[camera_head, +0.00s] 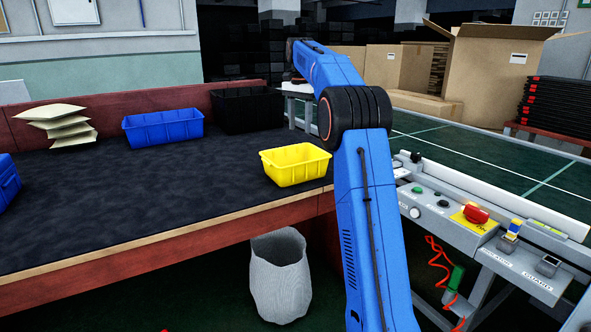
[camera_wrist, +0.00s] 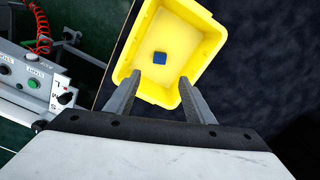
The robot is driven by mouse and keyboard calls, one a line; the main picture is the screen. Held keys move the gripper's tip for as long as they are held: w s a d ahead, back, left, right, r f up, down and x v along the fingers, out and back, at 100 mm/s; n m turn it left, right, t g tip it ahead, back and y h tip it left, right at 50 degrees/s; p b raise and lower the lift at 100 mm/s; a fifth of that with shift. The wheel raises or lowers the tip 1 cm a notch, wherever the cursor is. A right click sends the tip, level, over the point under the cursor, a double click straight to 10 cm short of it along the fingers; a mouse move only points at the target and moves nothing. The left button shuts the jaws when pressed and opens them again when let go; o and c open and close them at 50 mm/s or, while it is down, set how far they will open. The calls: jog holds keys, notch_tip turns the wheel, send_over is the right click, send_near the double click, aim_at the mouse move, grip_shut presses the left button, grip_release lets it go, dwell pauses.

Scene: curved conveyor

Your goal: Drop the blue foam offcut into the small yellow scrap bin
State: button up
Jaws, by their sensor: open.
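The small yellow scrap bin (camera_head: 295,166) stands on the dark table top near its right edge in the head view. In the wrist view the yellow bin (camera_wrist: 138,84) is just beyond my fingertips. A small blue block, the foam offcut (camera_wrist: 160,57), lies inside on the bin floor, apart from the fingers. My gripper (camera_wrist: 160,92) is open and empty, with its two fingers spread at the near side of the bin. In the head view my gripper and the offcut cannot be made out.
A blue bin (camera_head: 163,128) and a black bin (camera_head: 246,108) stand at the back of the table, with stacked pale envelopes (camera_head: 62,125) to the left. A control panel (camera_head: 445,208) is at the right. A grey waste basket (camera_head: 280,277) stands below the table. The table's middle is clear.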

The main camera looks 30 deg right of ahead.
notch_tip(320, 180, up, 9)
dwell(0.5)
dwell(0.3)
jog(key=s+a+f+n+t, duration=0.1)
jog(key=s+a+n, duration=0.1)
jog(key=s+a, duration=0.45)
jog(key=s+a+n+t, duration=0.1)
jog(key=s+a+n, duration=0.25)
jog(key=s, duration=0.65)
jog(key=s+a+f+n, duration=0.1)
jog(key=s+a+n, duration=0.1)
jog(key=s+a, duration=0.45)
jog(key=s+a+f+n+t, duration=0.1)
jog(key=s+a+f+n, duration=0.1)
jog(key=s+f, duration=1.1)
jog(key=s+a+f+n+t, duration=0.1)
jog(key=s+a+f+n, duration=0.2)
jog(key=s+f, duration=1)
jog(key=s+n, duration=0.1)
jog(key=s, duration=0.2)
jog(key=shift+s+a+t, duration=0.25)
jog(key=shift+a+t, duration=0.1)
jog(key=shift+t, duration=0.05)
